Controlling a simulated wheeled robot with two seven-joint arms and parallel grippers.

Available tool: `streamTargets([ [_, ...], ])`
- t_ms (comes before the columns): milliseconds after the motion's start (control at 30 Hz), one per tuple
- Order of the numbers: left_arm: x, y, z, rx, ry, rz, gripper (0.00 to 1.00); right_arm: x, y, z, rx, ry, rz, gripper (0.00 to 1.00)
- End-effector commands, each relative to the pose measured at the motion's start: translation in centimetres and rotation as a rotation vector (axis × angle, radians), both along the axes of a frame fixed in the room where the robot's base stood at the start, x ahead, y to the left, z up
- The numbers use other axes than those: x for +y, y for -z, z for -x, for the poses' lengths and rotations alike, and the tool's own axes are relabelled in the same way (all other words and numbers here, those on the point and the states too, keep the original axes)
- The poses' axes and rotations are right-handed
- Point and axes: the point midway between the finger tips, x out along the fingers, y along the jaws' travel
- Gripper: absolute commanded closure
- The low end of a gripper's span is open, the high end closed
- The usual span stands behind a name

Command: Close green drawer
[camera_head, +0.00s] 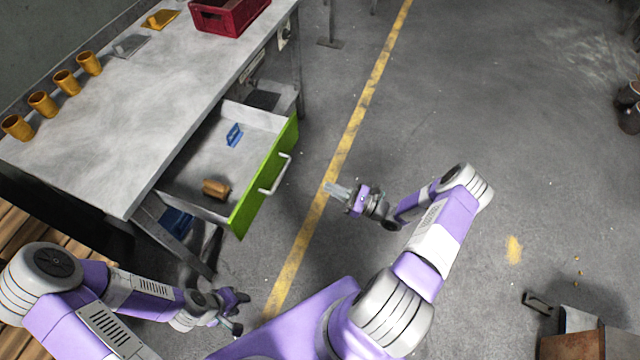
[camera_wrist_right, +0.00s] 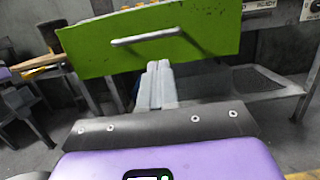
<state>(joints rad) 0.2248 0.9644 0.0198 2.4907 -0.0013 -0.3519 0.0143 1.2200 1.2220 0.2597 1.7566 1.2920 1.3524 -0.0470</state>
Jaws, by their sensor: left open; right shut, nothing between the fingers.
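The green drawer (camera_head: 265,177) stands pulled out from under the grey workbench. Its front has a pale bar handle (camera_head: 275,174) and faces right in the head view. Inside lie a blue piece (camera_head: 234,134) and an orange-brown cylinder (camera_head: 215,188). My right gripper (camera_head: 336,191) is shut and empty, to the right of the drawer front and apart from it. In the right wrist view the green front (camera_wrist_right: 150,38) fills the upper middle, with the shut fingers (camera_wrist_right: 157,85) below the handle (camera_wrist_right: 146,37). My left gripper (camera_head: 240,312) is open, low in the head view, below the drawer and apart from it.
The workbench top (camera_head: 150,110) carries several orange cups (camera_head: 66,82), a red crate (camera_head: 228,14) and a yellow piece (camera_head: 160,18). A yellow floor line (camera_head: 345,145) runs beside the drawer. The floor to the right is mostly clear. A box (camera_head: 575,345) stands at the lower right.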

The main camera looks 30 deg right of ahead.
Motion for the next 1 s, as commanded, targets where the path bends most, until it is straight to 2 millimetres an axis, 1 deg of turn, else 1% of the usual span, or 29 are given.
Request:
streamTargets([
  [33, 0.0, 0.2, 0.0, 0.0, 0.0, 0.0, 0.59, 0.7, -0.2, -0.8, -0.001, -0.005, -0.001, 1.0],
  [300, 0.0, 1.3, 0.0, 0.0, 0.0, 0.0, 0.59, 4.3, -1.2, -5.3, -0.001, -0.009, 0.001, 1.0],
  [500, 0.0, 2.1, 0.0, 0.0, 0.0, 0.0, 0.59, 6.4, -1.8, -8.0, 0.0, -0.008, 0.002, 1.0],
  [700, 0.0, 2.5, 0.0, 0.0, 0.0, 0.0, 0.59, 7.4, -2.2, -9.4, 0.001, -0.006, 0.002, 1.0],
  [1000, 0.0, 2.5, 0.0, 0.0, 0.0, 0.0, 0.59, 7.5, -2.3, -9.6, 0.002, -0.005, 0.003, 1.0],
])
